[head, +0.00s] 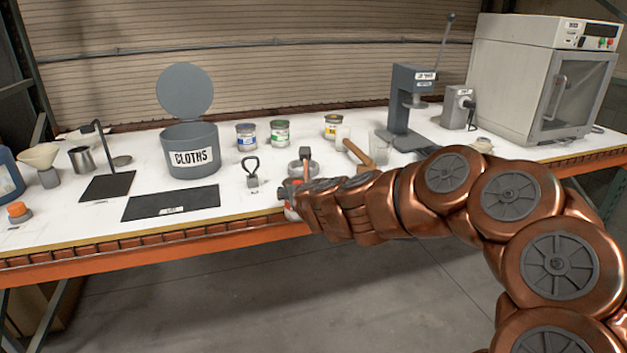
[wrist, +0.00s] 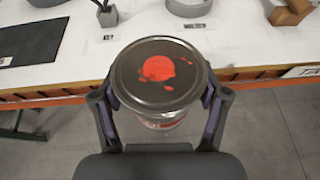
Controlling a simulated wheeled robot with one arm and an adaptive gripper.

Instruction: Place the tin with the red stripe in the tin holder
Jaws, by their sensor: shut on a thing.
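The tin with the red stripe (wrist: 150,85) fills the middle of the wrist view. Its dark lid faces the camera and carries red splotches; some of its clear-looking side shows below the rim. My gripper (wrist: 158,95) is shut on it, one finger on each side. In the head view my gripper (head: 292,195) is at the table's front edge, and the arm hides most of the tin. A low grey ring (head: 302,169), seemingly the tin holder, stands on the table just behind it; it also shows at the top of the wrist view (wrist: 188,9).
Tins with blue (head: 246,137), green (head: 280,134) and yellow (head: 332,127) labels stand farther back. A cloths bin (head: 205,138) and black mat (head: 172,203) are left.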

